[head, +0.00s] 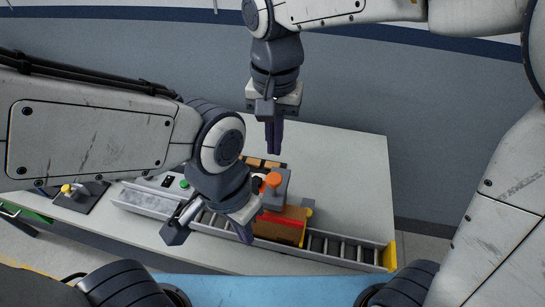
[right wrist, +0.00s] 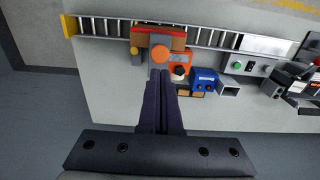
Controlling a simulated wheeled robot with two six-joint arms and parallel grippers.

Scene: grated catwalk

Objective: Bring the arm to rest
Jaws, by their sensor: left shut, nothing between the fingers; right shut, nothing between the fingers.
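My right gripper (head: 274,138) hangs fingers-down from the top of the head view, shut and empty, above the back part of the table. It also shows in the right wrist view (right wrist: 160,100), its two dark fingers together. My left gripper (head: 245,233) comes in from the left, shut and empty, low over the roller conveyor, just left of a brown box with a red stripe (head: 284,229). I cannot tell whether it touches anything. My left arm hides part of the table.
The roller conveyor (head: 341,248) runs along the white table's near edge, with a yellow end (head: 389,256). A grey block with an orange knob (head: 273,181) stands by the box. A blue item (right wrist: 205,79) and green-button box (right wrist: 239,65) stand nearby. The table's right back (head: 345,160) is clear.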

